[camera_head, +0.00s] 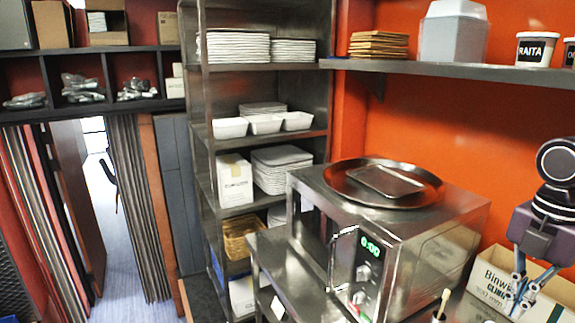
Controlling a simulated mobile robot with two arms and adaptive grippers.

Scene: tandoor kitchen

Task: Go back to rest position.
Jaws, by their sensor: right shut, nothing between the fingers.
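My right gripper (520,290) shows at the right edge, hanging down from its dark wrist with its fingers pointing down. Its fingers are together and hold nothing. It is in front of a white cardboard box (490,283) on the counter, and I cannot tell whether it touches the box. My left gripper is not in this view.
A steel microwave (430,239) with a round tray (345,192) on top stands left of the gripper. A wall shelf (470,74) with tubs runs above. A steel rack (203,130) holds white containers. A doorway (97,165) with open floor is at left.

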